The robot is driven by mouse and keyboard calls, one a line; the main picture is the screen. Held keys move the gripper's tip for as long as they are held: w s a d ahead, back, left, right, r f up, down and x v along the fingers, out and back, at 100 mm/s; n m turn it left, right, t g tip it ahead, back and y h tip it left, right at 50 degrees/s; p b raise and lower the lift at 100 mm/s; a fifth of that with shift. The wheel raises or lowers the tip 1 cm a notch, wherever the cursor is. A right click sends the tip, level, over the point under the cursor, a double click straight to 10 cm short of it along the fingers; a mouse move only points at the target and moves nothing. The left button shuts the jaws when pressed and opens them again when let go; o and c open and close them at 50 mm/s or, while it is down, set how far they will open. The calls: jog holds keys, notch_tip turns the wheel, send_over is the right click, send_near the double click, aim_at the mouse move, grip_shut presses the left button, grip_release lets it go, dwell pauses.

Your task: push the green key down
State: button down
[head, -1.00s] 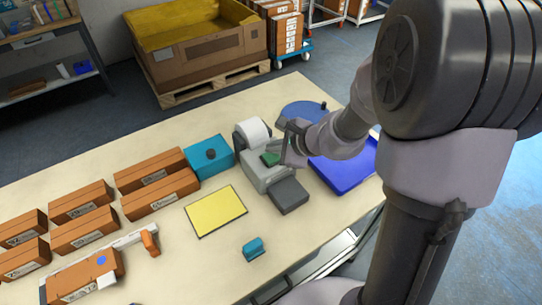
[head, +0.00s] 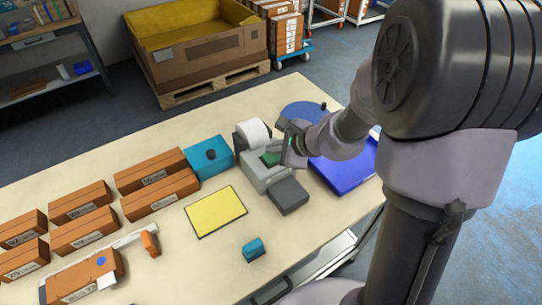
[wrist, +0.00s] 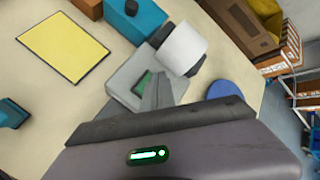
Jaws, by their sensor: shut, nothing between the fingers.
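The green key (head: 270,159) sits on top of a grey label printer (head: 258,172) with a white paper roll (head: 253,132) at its back. In the wrist view the green key (wrist: 143,83) shows just left of the fingertips of my gripper (wrist: 158,80). My gripper (head: 284,155) is shut and empty, beside the key on its right in the head view. I cannot tell whether the fingertips touch the key. The gripper hides part of the printer's right side.
A dark grey block (head: 288,195) stands at the printer's front. A blue tray (head: 345,165) and a blue disc (head: 302,111) lie to the right. A teal box (head: 208,157), a yellow mat (head: 215,211) and several brown boxes (head: 160,193) are to the left.

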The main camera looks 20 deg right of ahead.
aim_at(274, 159)
jog(key=shift+f, duration=0.15)
dwell(0.4)
jog(key=shift+f+b, duration=0.25)
jog(key=shift+b, duration=0.35)
jog(key=shift+f+b, duration=0.7)
jog(key=shift+b, duration=0.1)
dwell(0.5)
jog(key=shift+r, duration=0.1)
jog(key=shift+r+p, duration=0.85)
jog(key=shift+r, duration=0.15)
notch_tip(274, 159, up, 5)
jog(key=p, duration=0.4)
jog(key=shift+r, duration=0.1)
